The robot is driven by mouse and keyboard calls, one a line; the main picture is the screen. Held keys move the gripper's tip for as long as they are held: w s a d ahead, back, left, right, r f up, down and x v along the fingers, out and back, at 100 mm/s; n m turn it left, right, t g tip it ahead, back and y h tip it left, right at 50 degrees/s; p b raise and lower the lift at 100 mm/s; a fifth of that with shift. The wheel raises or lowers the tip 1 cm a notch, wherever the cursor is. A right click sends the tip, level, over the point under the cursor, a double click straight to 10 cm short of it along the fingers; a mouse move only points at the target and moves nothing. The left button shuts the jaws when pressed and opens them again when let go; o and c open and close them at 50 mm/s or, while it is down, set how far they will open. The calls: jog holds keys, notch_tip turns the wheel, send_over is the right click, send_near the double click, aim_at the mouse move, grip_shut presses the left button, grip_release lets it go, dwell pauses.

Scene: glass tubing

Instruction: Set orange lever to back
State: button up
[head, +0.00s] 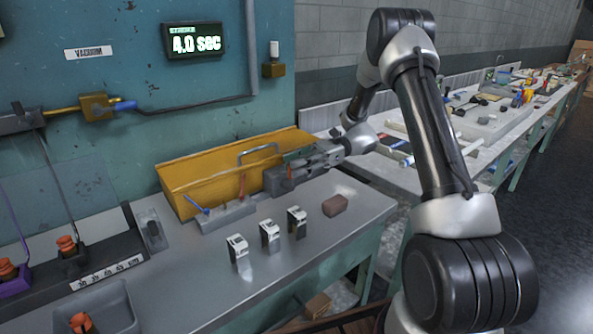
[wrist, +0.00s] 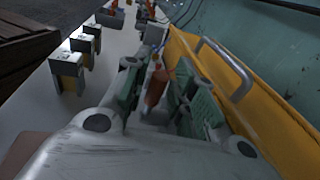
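The orange lever (head: 242,186) stands on a small grey lever block (head: 226,216), in front of the yellow box. A blue lever (head: 197,206) on the same block leans to the left. My gripper (head: 272,181) reaches in from the right, just beside the orange lever. In the wrist view the orange lever (wrist: 156,86) shows between the two green-padded fingers of my gripper (wrist: 158,92), with visible space beside it. The fingers are apart. I cannot tell whether either finger touches the lever.
The yellow box (head: 190,178) with a metal handle (head: 258,150) stands close behind the block. Several small white-topped blocks (head: 269,235) and a brown block (head: 335,205) stand on the grey bench (head: 205,285) in front. A wall display (head: 195,41) reads 4.0 sec.

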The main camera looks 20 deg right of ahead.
notch_tip(320, 180, up, 8)
jog(key=shift+s, duration=0.1)
dwell(0.4)
